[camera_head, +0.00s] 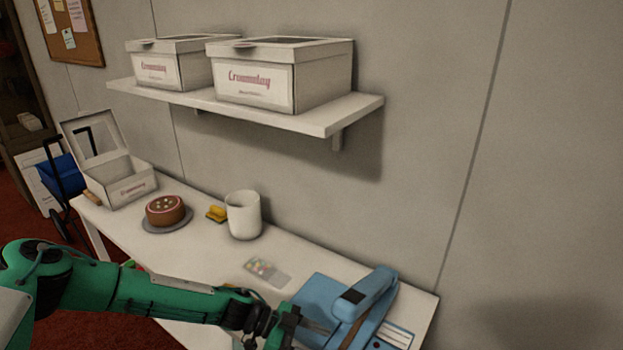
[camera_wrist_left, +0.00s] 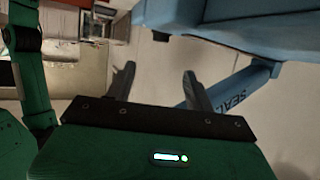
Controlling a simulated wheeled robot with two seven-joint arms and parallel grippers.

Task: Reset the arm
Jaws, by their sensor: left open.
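My left arm comes in from the left, low over the table. My left gripper (camera_head: 312,328) is at the front right of the white table (camera_head: 215,265), just left of the blue sealing machine (camera_head: 345,305). In the left wrist view the two fingers of my left gripper (camera_wrist_left: 160,72) stand apart with nothing between them. The blue machine (camera_wrist_left: 240,20) fills the top right there, and its bar marked "SEAL" runs behind the right finger. I cannot tell whether they touch. My right gripper is not in view.
A chocolate cake on a turntable (camera_head: 166,226), a yellow object (camera_head: 216,213), a white canister (camera_head: 243,215) and a small clear packet (camera_head: 267,272) stand on the table. An open cake box (camera_head: 125,185) is at the far left. A wall shelf (camera_head: 330,122) holds two boxes.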

